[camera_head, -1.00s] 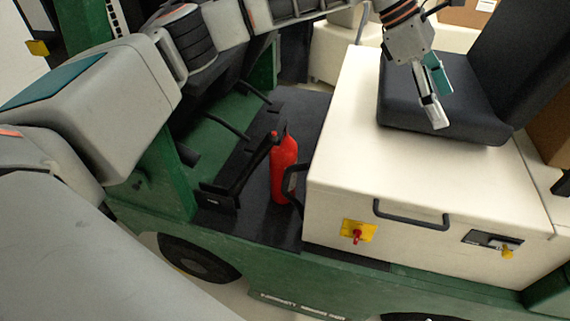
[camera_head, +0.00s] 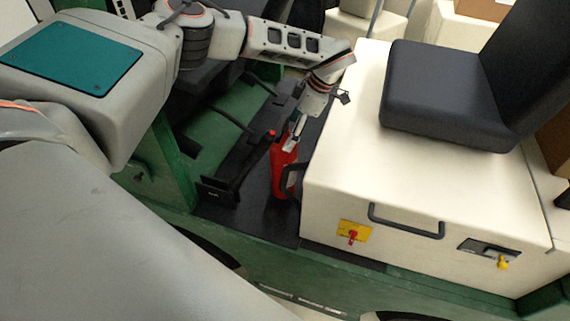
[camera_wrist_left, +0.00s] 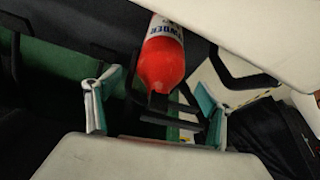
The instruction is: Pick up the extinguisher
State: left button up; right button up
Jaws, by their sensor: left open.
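The red extinguisher (camera_head: 283,172) stands on the dark floor of the green cart, close against the cream box. My left gripper (camera_head: 294,136) has its fingers at the extinguisher's upper part, which they partly hide in the head view. In the left wrist view, the extinguisher (camera_wrist_left: 162,60) shows its red body and part of a white label with lettering. It lies ahead, between the lines of the two spread fingers of the open left gripper (camera_wrist_left: 155,106). The fingers are not closed on it. My right gripper is not in view.
The cream box (camera_head: 335,185) with a black handle (camera_head: 407,224) stands right beside the extinguisher. A black seat (camera_head: 440,95) sits on the box. A black pedal-like bar (camera_head: 220,190) is just left of the extinguisher. A green cart post (camera_head: 175,160) stands farther left.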

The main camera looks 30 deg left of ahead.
aim_at(279, 158)
pick_arm(q)
jog(key=w+p+x, duration=0.1)
jog(key=x, duration=0.5)
jog(key=shift+s+d+f, duration=0.2)
jog(key=shift+s+f, duration=0.25)
jog(key=shift+f, duration=0.05)
jog(key=c, duration=2)
jog(key=shift+w+r, duration=0.1)
jog(key=shift+c, duration=1)
jog(key=shift+r, duration=0.1)
